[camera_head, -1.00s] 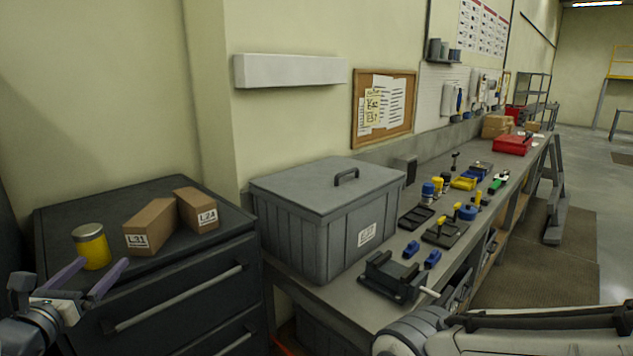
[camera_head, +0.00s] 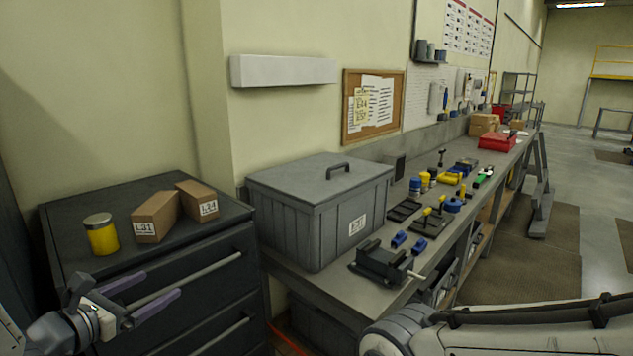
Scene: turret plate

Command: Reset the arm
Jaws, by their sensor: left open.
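My left gripper (camera_head: 151,293) is open and empty, with its two purple fingers spread apart. It is in front of the dark drawer cabinet (camera_head: 110,190), at the lower left. My right arm (camera_head: 500,330) crosses the lower right, and its gripper is not in view. On the cabinet top stand a yellow can (camera_head: 101,236) with a grey lid and two brown boxes, the left box (camera_head: 156,217) and the right box (camera_head: 198,201), both with white labels.
A grey lidded bin (camera_head: 310,215) stands on the long workbench (camera_head: 312,277). A dark vise (camera_head: 382,264), blue blocks (camera_head: 409,241) and several tools lie to its right. A red case (camera_head: 497,142) is farther back. The floor (camera_head: 590,200) at right is open.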

